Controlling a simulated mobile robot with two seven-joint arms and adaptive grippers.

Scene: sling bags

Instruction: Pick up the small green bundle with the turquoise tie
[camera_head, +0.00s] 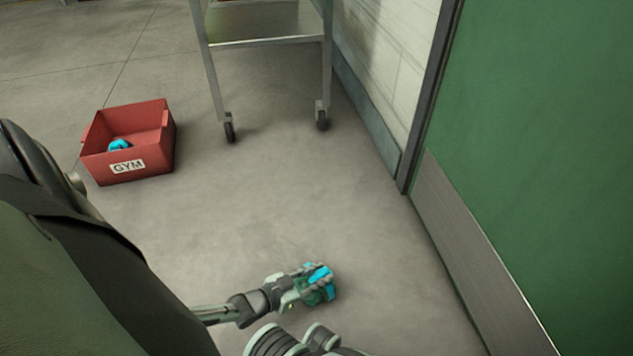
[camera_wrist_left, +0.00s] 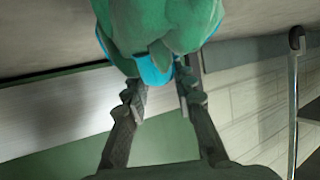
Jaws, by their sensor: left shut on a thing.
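The small green bundle with the turquoise tie (camera_head: 329,291) is in my left gripper (camera_head: 312,283), low over the floor in the head view. The fingers cover part of it, and the turquoise tie shows between and beside them. In the left wrist view the green bundle (camera_wrist_left: 165,25) fills the top middle, with the turquoise band on its near side. My left gripper (camera_wrist_left: 162,88) is shut on it there, a finger on each side. I cannot tell whether the bundle touches the floor. My right gripper is not in view.
A red box labelled GYM (camera_head: 128,165) stands on the floor at the left with a turquoise item (camera_head: 119,145) inside. A wheeled metal cart (camera_head: 268,41) stands at the back. A green door (camera_head: 560,150) and white wall bound the right. The middle floor is clear.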

